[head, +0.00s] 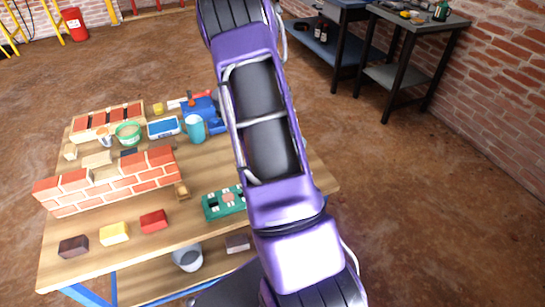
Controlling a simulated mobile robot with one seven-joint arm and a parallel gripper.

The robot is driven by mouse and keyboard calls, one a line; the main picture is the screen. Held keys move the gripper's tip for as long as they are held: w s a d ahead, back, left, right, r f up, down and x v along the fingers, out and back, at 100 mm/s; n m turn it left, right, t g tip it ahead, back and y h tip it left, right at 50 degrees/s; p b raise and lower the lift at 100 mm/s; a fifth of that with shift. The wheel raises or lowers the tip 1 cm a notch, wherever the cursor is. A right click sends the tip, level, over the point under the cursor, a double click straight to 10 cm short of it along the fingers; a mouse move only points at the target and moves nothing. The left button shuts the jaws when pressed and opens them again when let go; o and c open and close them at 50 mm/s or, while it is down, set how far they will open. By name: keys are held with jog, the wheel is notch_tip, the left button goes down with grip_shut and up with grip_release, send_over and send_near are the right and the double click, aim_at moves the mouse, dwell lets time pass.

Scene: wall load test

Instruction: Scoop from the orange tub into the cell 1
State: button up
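My gripper is not in view; only my purple and black arm shows, crossing the picture from bottom to top. I cannot clearly pick out the orange tub. A small orange-and-white container (103,136) and a green-rimmed bowl (128,139) stand side by side on the left of the wooden table. I cannot read any cell label. A pale wooden frame with reddish-brown sections (88,131) lies behind them. A green tray with small openings (211,211) lies near the table's middle, partly hidden by my arm. No scoop is clearly recognisable.
A low brick wall (110,188) stands across the wooden table (75,262). Dark, yellow and red blocks (153,221) lie in front. A blue tray (163,128), a teal cup (195,129) and a blue tool (198,107) stand behind. A grey bucket (187,258) is low, near the front edge.

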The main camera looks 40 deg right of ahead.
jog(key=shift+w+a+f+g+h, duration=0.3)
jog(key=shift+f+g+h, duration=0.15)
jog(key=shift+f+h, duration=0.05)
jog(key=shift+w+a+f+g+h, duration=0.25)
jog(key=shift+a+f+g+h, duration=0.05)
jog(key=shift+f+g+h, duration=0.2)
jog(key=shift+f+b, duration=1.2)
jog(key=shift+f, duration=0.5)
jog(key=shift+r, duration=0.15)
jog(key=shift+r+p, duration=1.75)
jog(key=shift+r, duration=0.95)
